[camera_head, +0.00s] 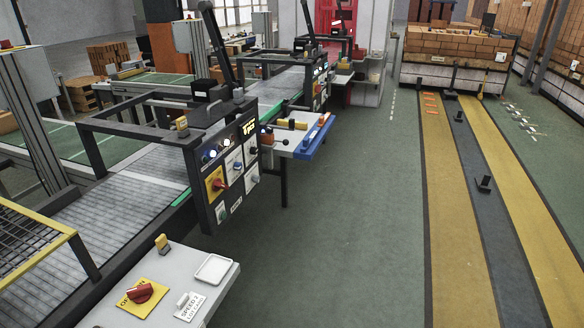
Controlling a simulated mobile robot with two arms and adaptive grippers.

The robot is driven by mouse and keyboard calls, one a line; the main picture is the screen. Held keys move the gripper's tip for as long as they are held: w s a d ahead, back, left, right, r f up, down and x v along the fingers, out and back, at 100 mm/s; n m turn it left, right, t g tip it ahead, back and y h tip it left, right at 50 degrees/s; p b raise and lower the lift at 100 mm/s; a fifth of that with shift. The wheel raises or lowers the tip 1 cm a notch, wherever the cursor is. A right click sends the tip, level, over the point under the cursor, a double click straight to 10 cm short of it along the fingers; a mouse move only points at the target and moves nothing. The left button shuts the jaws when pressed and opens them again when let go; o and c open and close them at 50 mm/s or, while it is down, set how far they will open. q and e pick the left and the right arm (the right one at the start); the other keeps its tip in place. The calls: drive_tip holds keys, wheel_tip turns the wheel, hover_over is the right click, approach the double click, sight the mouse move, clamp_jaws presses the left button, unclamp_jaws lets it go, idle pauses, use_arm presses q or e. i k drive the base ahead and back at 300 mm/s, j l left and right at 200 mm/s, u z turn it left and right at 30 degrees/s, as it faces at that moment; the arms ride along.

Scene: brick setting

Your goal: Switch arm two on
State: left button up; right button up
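Neither of my grippers shows in the head view. A black control panel (207,168) faces the aisle at the end of the near conveyor, with a yellow label, too small to read surely. On the pale console in front, a yellow plate with a red knob (141,292) lies beside a white card reading "SPEED 2" (188,304). I cannot tell which switch belongs to arm two.
A white tray (213,268) lies on the near console (222,287). A side table with a blue edge (314,142) juts out past the panel. A second panel (320,85) stands farther back. The green floor (350,230) to the right is clear.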

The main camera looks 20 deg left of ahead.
sight(218, 184)
drive_tip(key=i+l+u, duration=0.15)
drive_tip(key=i, duration=0.4)
drive_tip(key=i+l+u, duration=0.2)
drive_tip(key=i, duration=0.3)
drive_tip(key=i+l+u, duration=0.15)
drive_tip(key=i, duration=0.4)
